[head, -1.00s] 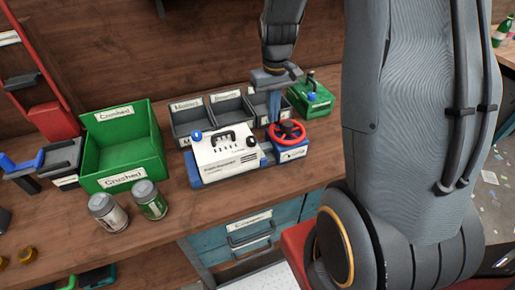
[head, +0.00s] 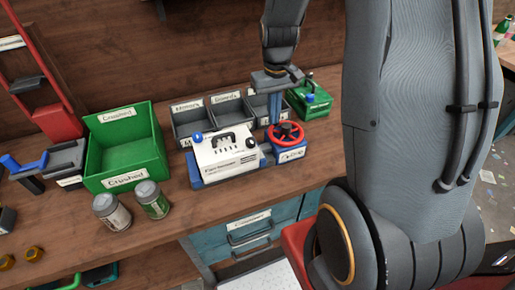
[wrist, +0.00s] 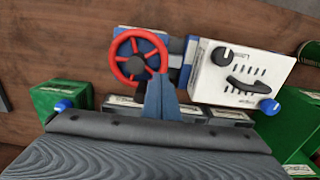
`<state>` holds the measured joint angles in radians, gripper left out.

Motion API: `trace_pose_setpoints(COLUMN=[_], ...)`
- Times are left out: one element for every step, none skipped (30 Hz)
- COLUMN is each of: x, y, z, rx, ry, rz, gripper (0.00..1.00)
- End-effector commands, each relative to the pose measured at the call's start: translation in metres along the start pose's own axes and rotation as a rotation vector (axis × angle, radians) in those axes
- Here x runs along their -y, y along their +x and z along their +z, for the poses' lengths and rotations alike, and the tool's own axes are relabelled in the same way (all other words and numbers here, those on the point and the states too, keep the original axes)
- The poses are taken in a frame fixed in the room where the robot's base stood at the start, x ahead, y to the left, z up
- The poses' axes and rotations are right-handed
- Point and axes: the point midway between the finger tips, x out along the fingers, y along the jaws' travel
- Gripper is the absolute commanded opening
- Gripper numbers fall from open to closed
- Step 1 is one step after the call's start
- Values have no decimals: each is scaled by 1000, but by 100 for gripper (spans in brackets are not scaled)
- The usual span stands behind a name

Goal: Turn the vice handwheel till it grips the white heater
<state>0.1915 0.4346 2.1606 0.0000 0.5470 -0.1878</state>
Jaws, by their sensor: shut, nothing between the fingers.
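The white heater (head: 222,158) sits in the blue vice (head: 196,180) on the wooden bench; it also shows in the wrist view (wrist: 232,75). It has a black handle, a dark knob and slots on top. The red handwheel (head: 287,134) is on the vice's right end, and it shows in the wrist view (wrist: 125,58). My gripper (head: 274,122) points down at the rear of the handwheel's rim, shut and empty. In the wrist view its blue-grey fingers (wrist: 160,88) overlap the wheel's edge. Whether they touch the rim, and whether the jaw presses the heater, I cannot tell.
Grey labelled bins (head: 190,119) stand behind the vice. A green box with a blue knob (head: 314,107) is at the back right. A green crate (head: 124,182) and two jars (head: 152,199) are to the left. The bench front is clear.

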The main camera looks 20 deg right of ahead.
Motion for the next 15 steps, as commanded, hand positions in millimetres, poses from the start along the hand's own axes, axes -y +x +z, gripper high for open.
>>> trace_pose_setpoints(x=[0,0,0,0,0,0,0,0,0,0,0,0,0,0,0], y=[-8,-11,-15,-17,-20,-24,-26,-29,-33,-35,-38,-42,-44,-47,-51], z=[1,1,0,0,0,0,0,0,0,0,0,0,0,0,1], rx=[-1,-1,-1,-2,-2,-2,-2,-2,-2,-1,-1,-1,-1,-1,-1], ry=[0,0,0,0,0,0,0,0,0,0,0,0,0,0,0], rz=[0,0,0,0,0,0,0,0,0,0,0,0,0,0,0], gripper=[0,0,0,0,0,0,0,0,0,0,0,0,0,0,0])
